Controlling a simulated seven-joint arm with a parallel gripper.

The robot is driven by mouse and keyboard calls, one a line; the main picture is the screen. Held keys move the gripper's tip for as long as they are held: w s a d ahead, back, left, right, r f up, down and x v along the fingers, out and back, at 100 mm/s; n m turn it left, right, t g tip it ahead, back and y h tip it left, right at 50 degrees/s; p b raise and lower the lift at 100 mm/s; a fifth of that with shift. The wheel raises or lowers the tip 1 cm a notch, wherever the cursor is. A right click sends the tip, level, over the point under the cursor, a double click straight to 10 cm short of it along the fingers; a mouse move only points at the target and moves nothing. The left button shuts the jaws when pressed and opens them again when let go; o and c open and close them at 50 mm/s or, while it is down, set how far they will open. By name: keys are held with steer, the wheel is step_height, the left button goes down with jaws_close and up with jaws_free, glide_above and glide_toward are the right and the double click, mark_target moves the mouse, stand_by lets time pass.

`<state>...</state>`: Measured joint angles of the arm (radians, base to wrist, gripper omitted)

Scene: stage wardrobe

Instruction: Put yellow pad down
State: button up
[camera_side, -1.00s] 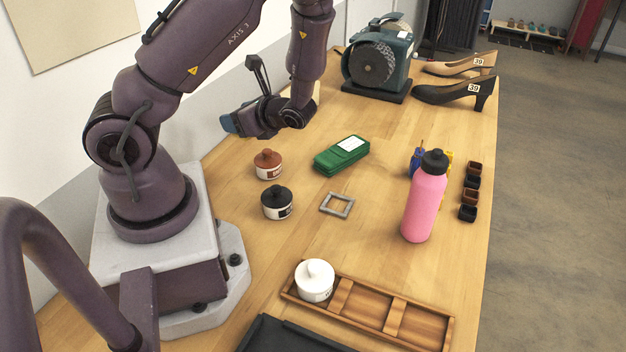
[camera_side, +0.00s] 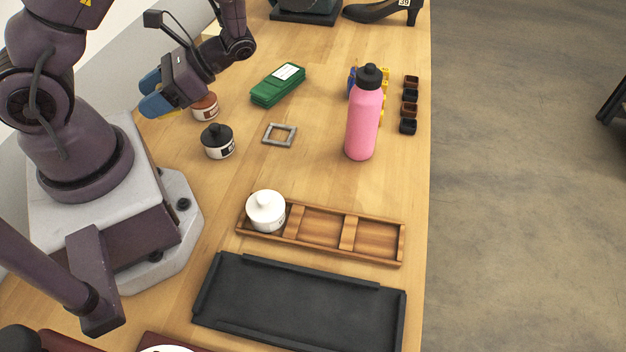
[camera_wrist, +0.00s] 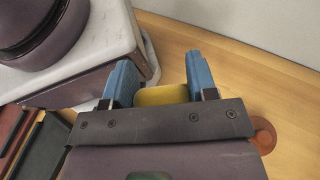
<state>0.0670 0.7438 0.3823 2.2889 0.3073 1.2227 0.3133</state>
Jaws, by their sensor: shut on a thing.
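The yellow pad (camera_wrist: 162,95) shows between the two blue fingers of my gripper (camera_wrist: 159,74) in the wrist view. The gripper is shut on it, and the dark wrist bracket hides the pad's near part. The jaws appear above the bench, close to the brown-lidded pot (camera_side: 205,106).
A black-lidded pot (camera_side: 218,141), grey square frame (camera_side: 279,135), green case (camera_side: 278,85) and pink bottle (camera_side: 364,118) stand on the bench. A wooden tray (camera_side: 375,238) holds a white pot (camera_side: 266,211) in its left compartment. The black tray (camera_side: 300,300) in front is empty.

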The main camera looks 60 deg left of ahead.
steer(key=w+d+f+n+h, duration=0.1)
steer(key=d+n+h, duration=0.65)
steer(key=d, duration=0.25)
step_height(320, 180, up, 6)
steer(key=f+n+t+h, duration=0.1)
steer(key=n+t+h, duration=0.4)
steer(key=n+t, duration=1.75)
glide_above(323, 188)
step_height(323, 188, down, 17)
steer(key=shift+f, duration=0.15)
steer(key=shift+f, duration=0.15)
steer(key=o, duration=0.6)
steer(key=shift+o, duration=0.2)
